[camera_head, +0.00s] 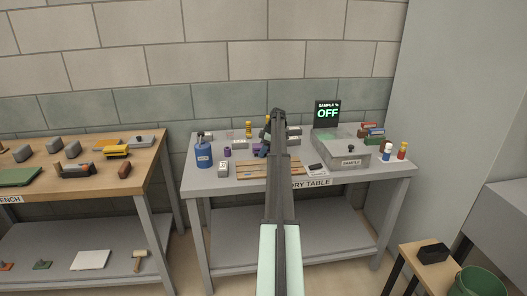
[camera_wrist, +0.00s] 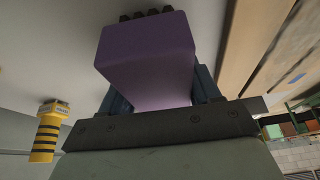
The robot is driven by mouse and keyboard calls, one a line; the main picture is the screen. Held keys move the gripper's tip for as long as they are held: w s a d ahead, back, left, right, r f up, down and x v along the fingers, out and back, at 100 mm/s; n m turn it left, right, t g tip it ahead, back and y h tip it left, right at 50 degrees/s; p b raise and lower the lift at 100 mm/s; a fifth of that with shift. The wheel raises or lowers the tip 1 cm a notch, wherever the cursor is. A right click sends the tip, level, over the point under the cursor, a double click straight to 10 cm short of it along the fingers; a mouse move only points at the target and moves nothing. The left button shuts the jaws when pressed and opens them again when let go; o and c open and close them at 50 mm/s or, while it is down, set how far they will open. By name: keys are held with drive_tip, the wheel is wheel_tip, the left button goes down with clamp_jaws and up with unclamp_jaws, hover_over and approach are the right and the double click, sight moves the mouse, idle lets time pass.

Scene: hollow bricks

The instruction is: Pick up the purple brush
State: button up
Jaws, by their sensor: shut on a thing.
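The purple brush (camera_wrist: 148,50) fills the upper middle of the wrist view, a purple block with dark bristle tufts at its far end. My gripper (camera_wrist: 158,88) has its blue fingers on both sides of it and is shut on it. In the head view my gripper (camera_head: 264,150) is over the grey table, behind the wooden slatted rack, and my arm hides much of it. A bit of purple shows beside the fingers there. Whether the brush touches the table is unclear.
The wooden slatted rack (camera_head: 256,171) lies at the table's front. A blue canister (camera_head: 203,154) and a small purple item (camera_head: 227,152) stand left. A yellow-black striped item (camera_wrist: 47,131) is nearby. A grey sample box (camera_head: 347,154) and a sign reading OFF (camera_head: 327,113) are right.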

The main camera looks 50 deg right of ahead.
drive_tip(key=shift+c, duration=1.1)
drive_tip(key=shift+r, duration=0.1)
wheel_tip(320, 180, up, 10)
drive_tip(key=shift+r, duration=0.1)
